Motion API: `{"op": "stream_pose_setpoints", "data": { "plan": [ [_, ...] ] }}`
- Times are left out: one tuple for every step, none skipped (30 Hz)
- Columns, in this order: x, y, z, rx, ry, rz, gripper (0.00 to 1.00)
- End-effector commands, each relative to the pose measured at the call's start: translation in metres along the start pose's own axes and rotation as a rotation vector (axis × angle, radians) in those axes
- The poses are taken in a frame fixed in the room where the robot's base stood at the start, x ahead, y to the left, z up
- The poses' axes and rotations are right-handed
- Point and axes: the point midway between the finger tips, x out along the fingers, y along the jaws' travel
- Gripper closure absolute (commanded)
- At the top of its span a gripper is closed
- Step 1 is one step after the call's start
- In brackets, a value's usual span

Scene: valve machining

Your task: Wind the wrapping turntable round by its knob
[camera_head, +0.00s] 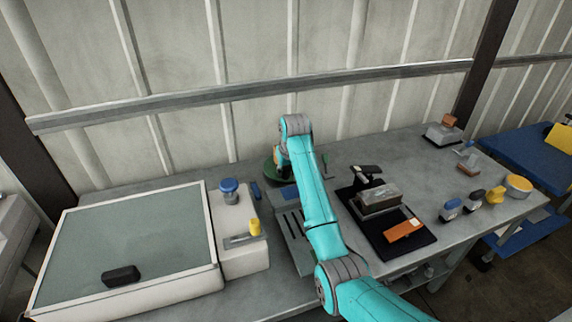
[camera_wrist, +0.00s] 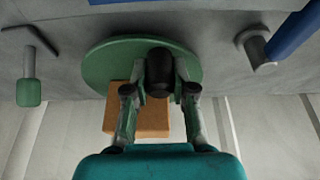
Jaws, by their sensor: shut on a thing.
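The wrapping turntable is a round green disc (camera_wrist: 103,66), seen in the wrist view at the top middle. A dark upright knob (camera_wrist: 160,70) stands on it. My gripper (camera_wrist: 160,90) is shut on the knob, with one finger on each side. A tan box (camera_wrist: 152,122) sits at the turntable, partly hidden behind the fingers. In the head view a bit of the green turntable (camera_head: 269,166) shows at the back of the bench, left of my arm. My arm hides the knob and most of the disc there.
A black mat (camera_head: 417,245) holds a grey block (camera_head: 379,199) and an orange piece (camera_head: 403,230). Small bottles (camera_head: 452,208) stand at the right.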

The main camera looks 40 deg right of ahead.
Motion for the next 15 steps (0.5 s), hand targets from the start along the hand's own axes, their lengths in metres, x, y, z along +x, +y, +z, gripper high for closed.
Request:
{"op": "stream_pose_setpoints", "data": {
  "plan": [
    [-0.0021, 0.0071, -0.0012, 0.005, 0.007, 0.006, 1.00],
    [-0.0022, 0.0090, -0.0006, 0.005, 0.007, 0.006, 1.00],
    [-0.0024, 0.0114, 0.0003, 0.005, 0.007, 0.006, 1.00],
    [-0.0025, 0.0130, 0.0008, 0.005, 0.006, 0.006, 1.00],
    [-0.0026, 0.0145, 0.0014, 0.005, 0.006, 0.005, 1.00],
    [-0.0026, 0.0159, 0.0020, 0.005, 0.005, 0.005, 1.00],
    [-0.0026, 0.0166, 0.0024, 0.005, 0.005, 0.005, 1.00],
    [-0.0026, 0.0169, 0.0026, 0.005, 0.005, 0.005, 1.00],
    [-0.0025, 0.0170, 0.0028, 0.005, 0.004, 0.005, 1.00],
    [-0.0025, 0.0169, 0.0029, 0.004, 0.004, 0.004, 1.00],
    [-0.0024, 0.0168, 0.0030, 0.004, 0.003, 0.004, 1.00],
    [-0.0023, 0.0167, 0.0032, 0.004, 0.003, 0.004, 1.00],
    [-0.0023, 0.0166, 0.0033, 0.004, 0.002, 0.004, 1.00],
    [-0.0022, 0.0165, 0.0034, 0.004, 0.002, 0.004, 1.00],
    [-0.0021, 0.0165, 0.0035, 0.004, 0.001, 0.004, 1.00]
  ]
}}
